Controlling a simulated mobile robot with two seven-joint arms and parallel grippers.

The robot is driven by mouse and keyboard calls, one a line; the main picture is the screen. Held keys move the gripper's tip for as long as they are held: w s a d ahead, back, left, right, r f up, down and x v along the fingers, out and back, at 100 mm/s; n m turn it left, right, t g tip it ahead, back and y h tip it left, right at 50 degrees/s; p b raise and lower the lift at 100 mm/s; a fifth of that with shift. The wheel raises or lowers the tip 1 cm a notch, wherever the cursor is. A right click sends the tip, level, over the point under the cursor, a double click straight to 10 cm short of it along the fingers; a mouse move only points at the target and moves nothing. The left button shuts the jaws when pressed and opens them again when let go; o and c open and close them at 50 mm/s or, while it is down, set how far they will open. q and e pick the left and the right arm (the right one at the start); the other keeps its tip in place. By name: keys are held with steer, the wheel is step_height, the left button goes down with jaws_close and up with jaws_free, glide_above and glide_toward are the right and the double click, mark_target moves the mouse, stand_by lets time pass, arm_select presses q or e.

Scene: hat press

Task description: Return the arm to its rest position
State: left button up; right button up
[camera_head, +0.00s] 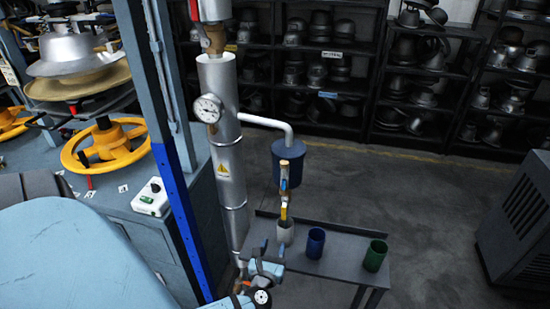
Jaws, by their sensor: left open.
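My left gripper (264,271) is low in the middle of the head view, at the left end of a small grey metal bench (335,268). Its light blue and dark parts show small there, with the jaws open and nothing seen between them. It is below and a little left of a pale grey cup (286,233) and looks apart from it. The cup stands on the bench under a pipe outlet with a valve (283,187). My right gripper is not in view.
A blue cup (315,243) and a green cup (376,256) stand on the bench. A steel pipe with a gauge (207,108) rises beside a blue post (174,200). A machine with yellow handwheels (105,145) is left. A dark cabinet (520,220) stands right; floor between is clear.

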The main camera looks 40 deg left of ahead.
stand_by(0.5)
arm_select(q)
steer(key=s+d+f+n+g+h+p, duration=0.35)
steer(key=s+d+n+h, duration=0.55)
steer(key=n, duration=0.5)
steer(key=s+d+r+n+h+p, duration=0.1)
steer(key=d+r+n+h, duration=0.1)
steer(key=d+n, duration=0.3)
steer(key=s+d+r+n+h+p, duration=0.1)
steer(key=s+d+r+n, duration=0.1)
steer(key=d+n, duration=0.3)
steer(key=r+n, duration=0.1)
steer(key=n, duration=0.1)
steer(key=shift+d+r+n+g+h, duration=0.35)
steer(key=shift+d+n+h, duration=0.05)
stand_by(4.5)
